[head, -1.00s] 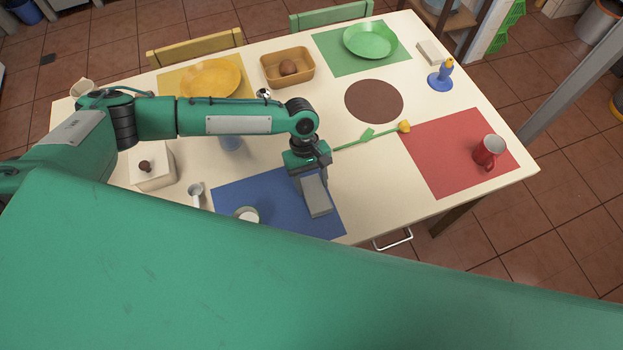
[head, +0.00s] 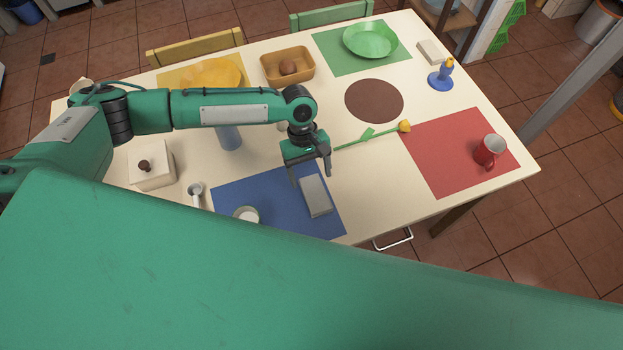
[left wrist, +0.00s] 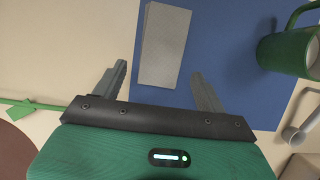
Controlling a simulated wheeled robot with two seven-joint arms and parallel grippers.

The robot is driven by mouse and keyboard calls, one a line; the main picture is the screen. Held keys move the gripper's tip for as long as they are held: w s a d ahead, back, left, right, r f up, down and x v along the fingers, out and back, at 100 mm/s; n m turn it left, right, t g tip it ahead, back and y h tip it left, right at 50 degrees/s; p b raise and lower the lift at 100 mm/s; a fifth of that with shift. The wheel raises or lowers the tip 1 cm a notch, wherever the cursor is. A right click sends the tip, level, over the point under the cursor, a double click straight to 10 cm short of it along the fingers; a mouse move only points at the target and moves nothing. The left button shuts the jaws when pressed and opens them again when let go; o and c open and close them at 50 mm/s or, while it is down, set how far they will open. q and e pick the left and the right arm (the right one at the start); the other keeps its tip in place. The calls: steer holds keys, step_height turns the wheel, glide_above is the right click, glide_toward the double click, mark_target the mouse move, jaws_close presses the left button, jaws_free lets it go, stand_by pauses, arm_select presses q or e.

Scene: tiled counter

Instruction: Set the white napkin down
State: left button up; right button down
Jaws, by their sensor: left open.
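The white napkin (head: 316,195), greyish and folded into a flat rectangle, lies on the blue placemat (head: 267,194) near the table's front edge. My left gripper (head: 310,177) is open and empty just behind and above the napkin's far end. In the left wrist view the napkin (left wrist: 163,45) lies beyond the two spread fingers (left wrist: 160,84), lined up with the gap between them and clear of both. My right gripper is not in view.
A green mug (left wrist: 285,52) and a small scoop (head: 195,192) are close by. A yellow flower (head: 404,126) lies right of my gripper. The red placemat (head: 440,150) holds a red mug (head: 489,151).

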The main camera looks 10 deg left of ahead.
arm_select(q)
steer(key=v, duration=0.9)
steer(key=shift+b, duration=0.35)
